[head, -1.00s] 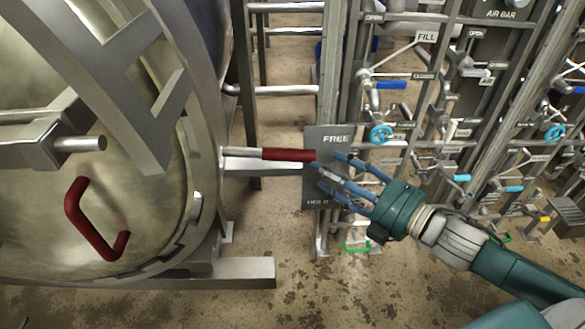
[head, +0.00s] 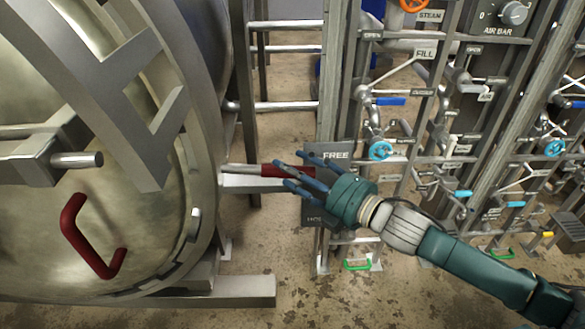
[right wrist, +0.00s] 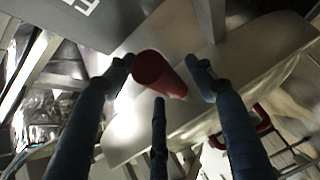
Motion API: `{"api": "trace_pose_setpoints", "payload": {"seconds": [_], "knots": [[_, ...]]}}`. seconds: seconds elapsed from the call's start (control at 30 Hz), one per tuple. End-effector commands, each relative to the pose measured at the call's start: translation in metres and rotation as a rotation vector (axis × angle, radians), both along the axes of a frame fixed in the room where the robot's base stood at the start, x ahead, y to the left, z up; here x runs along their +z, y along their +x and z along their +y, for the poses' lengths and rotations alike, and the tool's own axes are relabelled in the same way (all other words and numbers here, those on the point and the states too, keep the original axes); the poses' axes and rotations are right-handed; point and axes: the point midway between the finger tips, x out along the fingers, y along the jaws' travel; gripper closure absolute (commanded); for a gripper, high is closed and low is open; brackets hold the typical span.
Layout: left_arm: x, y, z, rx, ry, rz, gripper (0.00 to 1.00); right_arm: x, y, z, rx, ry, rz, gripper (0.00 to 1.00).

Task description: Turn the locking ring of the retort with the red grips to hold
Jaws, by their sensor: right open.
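The round retort door (head: 150,225) fills the left of the head view, with its grey locking ring around it. A steel bar with a red grip (head: 272,171) sticks out to the right from the ring. My right gripper (head: 298,172) is open, its blue fingers at the outer end of this grip. In the right wrist view the red grip (right wrist: 158,72) points at the camera between the spread fingers (right wrist: 165,85). A sign marked FREE (head: 335,155) stands behind; its lower word HOLD is partly hidden by my gripper. My left gripper is not in view.
A bent red handle (head: 75,235) sits on the door. A pipe rack with valves, blue wheels (head: 380,151) and labels stands to the right. A steel base beam (head: 245,291) lies below the ring. The floor at bottom centre is clear.

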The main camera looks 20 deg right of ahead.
Motion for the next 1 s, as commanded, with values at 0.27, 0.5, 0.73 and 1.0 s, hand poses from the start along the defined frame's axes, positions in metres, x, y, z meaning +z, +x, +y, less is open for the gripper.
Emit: {"api": "trace_pose_setpoints", "payload": {"seconds": [0.27, 0.5, 0.73, 1.0], "knots": [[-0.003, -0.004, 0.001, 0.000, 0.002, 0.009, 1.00, -0.001, 0.005, 0.004, 0.001, 0.001, 0.001, 0.45], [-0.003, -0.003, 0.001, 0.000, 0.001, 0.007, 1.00, 0.000, 0.005, 0.004, 0.001, 0.000, 0.000, 0.65], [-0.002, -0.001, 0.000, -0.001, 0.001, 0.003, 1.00, -0.001, 0.005, 0.003, 0.000, 0.000, 0.001, 1.00], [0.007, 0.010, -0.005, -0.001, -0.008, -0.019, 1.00, -0.012, 0.006, 0.004, 0.000, 0.009, 0.001, 1.00]]}}
